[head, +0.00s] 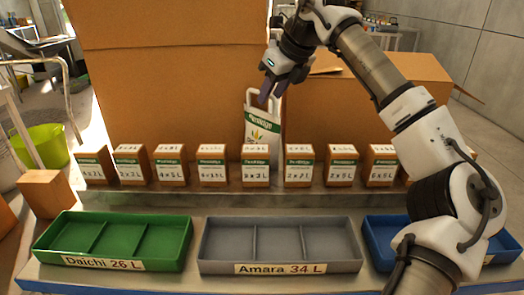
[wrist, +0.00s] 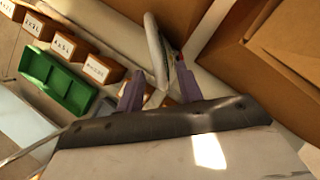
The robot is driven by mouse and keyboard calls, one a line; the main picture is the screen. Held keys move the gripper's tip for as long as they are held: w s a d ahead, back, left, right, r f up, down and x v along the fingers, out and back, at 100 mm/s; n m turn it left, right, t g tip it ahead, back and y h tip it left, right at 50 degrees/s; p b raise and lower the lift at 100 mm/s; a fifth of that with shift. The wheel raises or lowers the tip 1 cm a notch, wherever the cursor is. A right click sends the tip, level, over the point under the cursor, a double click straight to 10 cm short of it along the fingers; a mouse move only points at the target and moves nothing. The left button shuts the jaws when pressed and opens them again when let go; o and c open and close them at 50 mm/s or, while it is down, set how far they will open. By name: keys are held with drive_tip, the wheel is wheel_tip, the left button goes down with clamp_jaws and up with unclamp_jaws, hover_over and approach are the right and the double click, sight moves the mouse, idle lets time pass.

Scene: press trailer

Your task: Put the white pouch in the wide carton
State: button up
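The white pouch (head: 262,122) stands upright behind the row of small boxes, with a green band and a leaf print on its front. In the wrist view its pale, looped upper part (wrist: 157,50) shows edge-on. My gripper (head: 268,92) is at the pouch's top. Its two purple fingers (wrist: 158,88) are apart, with the pouch's edge between them; no firm grip shows. Two brown cartons stand behind: a large, tall one (head: 165,75) at left and a lower one (head: 335,112) at right with flaps out. I cannot tell which is called wide.
Several small labelled boxes (head: 198,168) line the ledge in front of the pouch. Green (head: 118,222), grey (head: 280,222) and blue (head: 385,255) trays stand nearer. A plain brown block (head: 46,192) is at left. My arm crosses the right side.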

hover_over(264, 134)
drive_tip(key=w, duration=0.1)
drive_tip(key=shift+w+f+p, duration=0.2)
drive_tip(key=shift+f+p, duration=0.15)
drive_tip(key=shift+f, duration=2.05)
drive_tip(key=shift+d, duration=0.1)
clamp_jaws()
drive_tip(key=shift+r, duration=0.1)
